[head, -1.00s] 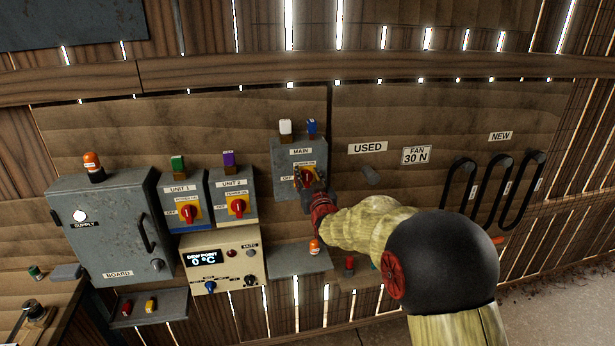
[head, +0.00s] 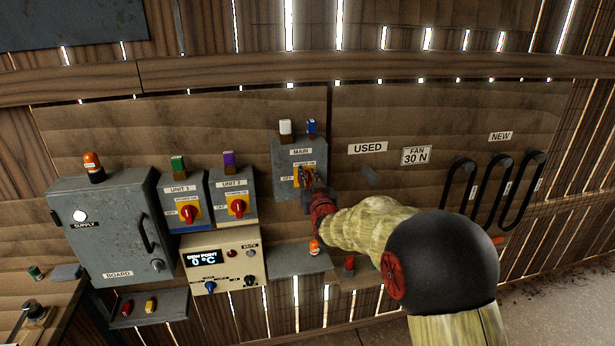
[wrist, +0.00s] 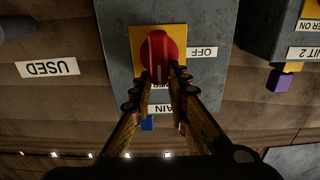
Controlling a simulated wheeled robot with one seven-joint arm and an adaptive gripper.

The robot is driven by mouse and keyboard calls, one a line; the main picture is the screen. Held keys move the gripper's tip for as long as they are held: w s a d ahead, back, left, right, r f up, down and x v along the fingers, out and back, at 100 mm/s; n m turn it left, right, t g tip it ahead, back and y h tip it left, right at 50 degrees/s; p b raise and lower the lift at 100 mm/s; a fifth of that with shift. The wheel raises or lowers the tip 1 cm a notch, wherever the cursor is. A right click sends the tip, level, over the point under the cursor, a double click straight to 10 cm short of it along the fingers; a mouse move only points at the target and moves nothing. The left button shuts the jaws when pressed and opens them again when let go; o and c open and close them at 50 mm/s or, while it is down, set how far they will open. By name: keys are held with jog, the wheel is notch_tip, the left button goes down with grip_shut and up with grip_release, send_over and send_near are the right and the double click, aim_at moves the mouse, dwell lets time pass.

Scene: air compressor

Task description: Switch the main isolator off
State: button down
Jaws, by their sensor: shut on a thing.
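The main isolator (head: 290,160) is a grey box labelled MAIN on the wooden wall, left of my arm in the head view. Its red knob (wrist: 163,50) sits on a yellow plate (wrist: 137,42) in the wrist view, which shows the box upside down. The knob's white mark points toward the POWER ON label, and the OFF label (wrist: 203,53) is to one side. My gripper (wrist: 163,74) is shut on the knob, one finger on each side. In the head view my gripper (head: 308,174) hides most of the knob.
UNIT 1 (head: 180,200) and UNIT 2 (head: 233,198) switch boxes are left of the isolator, above a dew point panel (head: 222,262). White and blue blocks (head: 285,127) are on top of the isolator. A small shelf (head: 300,262) is below. Black belts (head: 505,190) hang at right.

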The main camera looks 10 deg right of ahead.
jog(key=shift+a+b, duration=0.1)
jog(key=shift+b, duration=0.2)
jog(key=n+b, duration=0.3)
jog(key=n, duration=0.1)
jog(key=a+f+n+b, duration=0.1)
jog(key=n+b, duration=0.2)
jog(key=n, duration=0.2)
jog(key=a+f+n+b, duration=0.1)
jog(key=n+b, duration=0.2)
jog(key=n, duration=0.2)
jog(key=shift+a+f, duration=0.1)
jog(key=shift+a, duration=0.15)
jog(key=shift+a+f+n, duration=0.1)
jog(key=shift+f+n, duration=0.1)
jog(key=shift+n, duration=0.8)
jog(key=shift+f+n, duration=0.2)
jog(key=shift+n, duration=0.8)
jog(key=c, duration=1.8)
grip_release()
jog(key=shift+o, duration=0.4)
